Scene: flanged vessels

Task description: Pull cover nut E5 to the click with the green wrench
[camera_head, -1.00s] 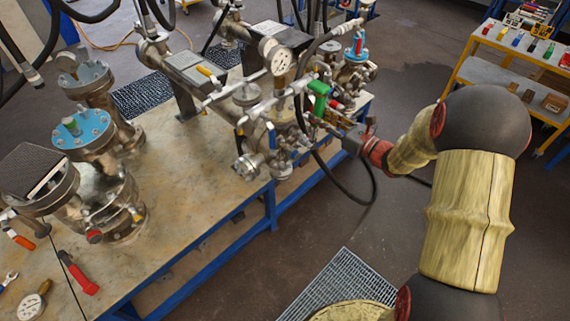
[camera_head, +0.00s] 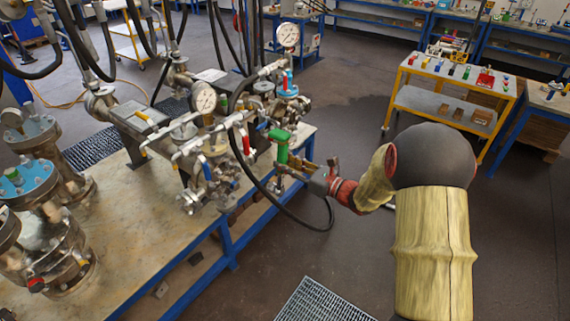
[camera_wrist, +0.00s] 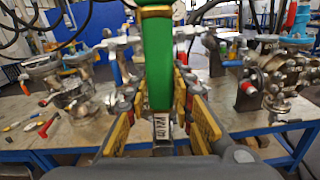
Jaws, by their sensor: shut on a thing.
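The green wrench (camera_head: 281,148) is held in my gripper (camera_head: 303,168) at the right edge of the bench. A blue-topped flanged vessel (camera_head: 287,90) stands behind the wrench, and another blue cover (camera_head: 26,182) is at the left. I cannot make out the E5 marking or whether the wrench touches any nut.
Pipes, valves and a pressure gauge (camera_head: 203,98) crowd the bench (camera_head: 130,240) left of my gripper. A black hose loops below my gripper. A yellow cart (camera_head: 450,100) with small coloured items stands at the back right. Open floor lies right of the bench.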

